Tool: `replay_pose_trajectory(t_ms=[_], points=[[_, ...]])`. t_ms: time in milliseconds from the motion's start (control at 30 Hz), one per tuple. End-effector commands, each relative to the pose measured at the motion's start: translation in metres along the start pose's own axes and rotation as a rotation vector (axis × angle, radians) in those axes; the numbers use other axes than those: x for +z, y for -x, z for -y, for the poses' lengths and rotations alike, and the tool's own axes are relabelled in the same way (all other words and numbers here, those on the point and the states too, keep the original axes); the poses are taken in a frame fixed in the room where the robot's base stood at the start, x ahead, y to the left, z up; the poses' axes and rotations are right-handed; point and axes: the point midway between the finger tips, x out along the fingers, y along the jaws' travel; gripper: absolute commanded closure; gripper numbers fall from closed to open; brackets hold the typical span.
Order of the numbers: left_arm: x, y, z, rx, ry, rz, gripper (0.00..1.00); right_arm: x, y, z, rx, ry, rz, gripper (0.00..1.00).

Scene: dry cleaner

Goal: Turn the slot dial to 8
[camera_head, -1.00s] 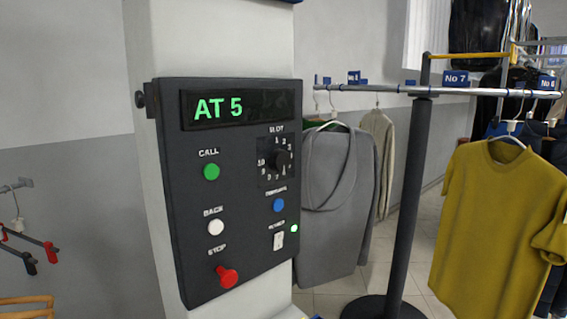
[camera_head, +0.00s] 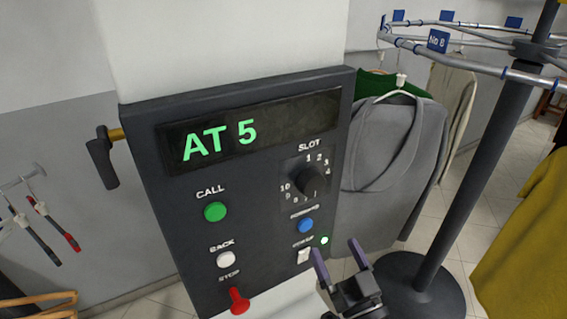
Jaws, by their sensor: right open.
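The slot dial (camera_head: 311,181) is a black round knob on the right of a dark control panel (camera_head: 168,237), with white numbers around it. Which number it points to is too small to tell. The display (camera_head: 240,133) above reads AT 5 in green. My right gripper (camera_head: 338,252) is open and empty, below and a little right of the dial, apart from it, near the switch at the panel's lower right. My left gripper is not in view.
Around the dial are a green call button (camera_head: 215,212), a white back button (camera_head: 226,260), a red stop knob (camera_head: 239,301), a blue button (camera_head: 306,226) and a white switch (camera_head: 304,256). A grey garment (camera_head: 393,150) hangs behind; a dark post (camera_head: 470,180) stands right.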

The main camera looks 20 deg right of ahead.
Motion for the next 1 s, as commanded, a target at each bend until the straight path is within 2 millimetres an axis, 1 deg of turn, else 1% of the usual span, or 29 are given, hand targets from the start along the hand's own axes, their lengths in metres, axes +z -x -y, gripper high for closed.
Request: replay_pose_trajectory(t_ms=[33, 100, 167, 400, 500, 633, 900, 933, 967, 1000], points=[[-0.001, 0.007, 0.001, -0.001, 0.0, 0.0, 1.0, -0.019, -0.005, 0.003, -0.004, -0.01, -0.041, 0.0], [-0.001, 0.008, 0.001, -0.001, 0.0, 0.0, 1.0, -0.028, -0.01, 0.004, -0.005, -0.018, -0.07, 0.0], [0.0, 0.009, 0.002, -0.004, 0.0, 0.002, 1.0, -0.029, -0.019, 0.004, -0.006, -0.019, -0.076, 0.0], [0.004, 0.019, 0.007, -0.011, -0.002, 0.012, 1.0, -0.032, -0.077, 0.005, -0.007, -0.018, -0.072, 0.0], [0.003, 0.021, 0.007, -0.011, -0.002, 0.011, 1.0, -0.032, -0.092, 0.004, -0.006, -0.018, -0.071, 0.0], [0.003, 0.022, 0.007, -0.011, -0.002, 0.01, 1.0, -0.032, -0.102, 0.004, -0.006, -0.016, -0.069, 0.0], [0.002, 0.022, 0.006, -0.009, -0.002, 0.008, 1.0, -0.031, -0.104, 0.004, -0.006, -0.016, -0.067, 0.0], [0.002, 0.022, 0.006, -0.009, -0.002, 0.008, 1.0, -0.031, -0.104, 0.004, -0.006, -0.016, -0.067, 0.02], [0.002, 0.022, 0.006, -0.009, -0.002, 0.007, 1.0, -0.031, -0.104, 0.004, -0.006, -0.016, -0.067, 0.08], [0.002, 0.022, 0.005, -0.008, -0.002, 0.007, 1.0, -0.031, -0.104, 0.004, -0.006, -0.016, -0.067, 0.17]])
